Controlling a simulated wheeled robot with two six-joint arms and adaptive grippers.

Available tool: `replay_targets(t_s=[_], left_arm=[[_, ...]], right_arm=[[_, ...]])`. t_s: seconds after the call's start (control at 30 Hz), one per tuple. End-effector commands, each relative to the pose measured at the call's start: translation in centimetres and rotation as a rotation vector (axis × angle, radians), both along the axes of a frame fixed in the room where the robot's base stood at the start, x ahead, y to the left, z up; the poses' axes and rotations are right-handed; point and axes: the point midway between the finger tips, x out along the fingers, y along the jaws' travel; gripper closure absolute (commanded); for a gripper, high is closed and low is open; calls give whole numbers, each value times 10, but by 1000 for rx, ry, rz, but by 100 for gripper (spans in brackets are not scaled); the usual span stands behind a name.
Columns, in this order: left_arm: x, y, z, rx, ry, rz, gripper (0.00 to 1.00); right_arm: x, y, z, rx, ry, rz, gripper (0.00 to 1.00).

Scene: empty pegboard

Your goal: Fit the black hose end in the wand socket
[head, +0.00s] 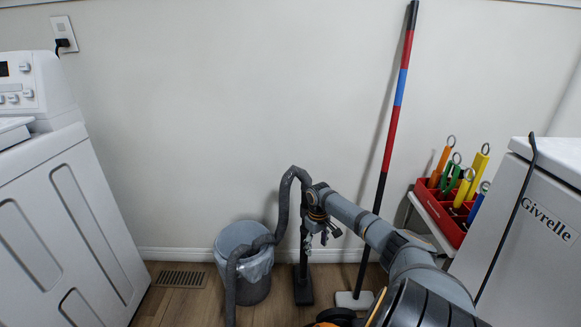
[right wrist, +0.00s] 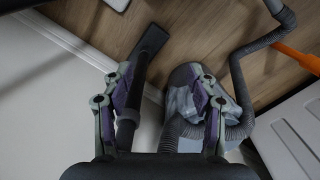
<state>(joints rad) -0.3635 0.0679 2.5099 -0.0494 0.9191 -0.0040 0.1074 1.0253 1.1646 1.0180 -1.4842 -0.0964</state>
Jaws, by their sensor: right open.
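A grey ribbed hose (head: 262,242) rises past the bin and arches over to the top of a dark upright wand (head: 304,240). The wand stands near the wall on its flat floor head (head: 303,286). My right gripper (head: 322,230) is open beside the wand's upper part. In the right wrist view, the wand (right wrist: 127,128) shows by the left finger of the gripper (right wrist: 162,88), and the hose (right wrist: 238,82) runs on the right. The black hose end and the wand socket are not clearly visible, so I cannot tell whether they are joined. My left gripper is out of view.
A grey bin (head: 255,284) with a liner stands left of the wand. A striped pole (head: 395,110) leans on the wall behind my right arm. A red tool caddy (head: 446,212) and a white Givrelle appliance (head: 540,205) are at right; a white washer (head: 65,200) is at left.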

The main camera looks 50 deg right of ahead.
Motion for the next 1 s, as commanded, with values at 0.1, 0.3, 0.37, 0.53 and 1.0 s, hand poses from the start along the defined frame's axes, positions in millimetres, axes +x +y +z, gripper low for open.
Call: replay_targets(t_s=[0.1,0.3,0.37,0.53,1.0], left_arm=[[0,0,10,0,0,0,34],[0,0,20,0,0,0,34],[0,0,24,0,0,0,34],[0,0,31,0,0,0,34],[0,0,37,0,0,0,34]], right_arm=[[4,22,-18,6,-1,29,41],[10,57,-47,6,-2,77,41],[12,69,-55,8,-1,92,41],[17,101,-74,7,-3,133,41],[22,132,-92,2,-3,176,41]])
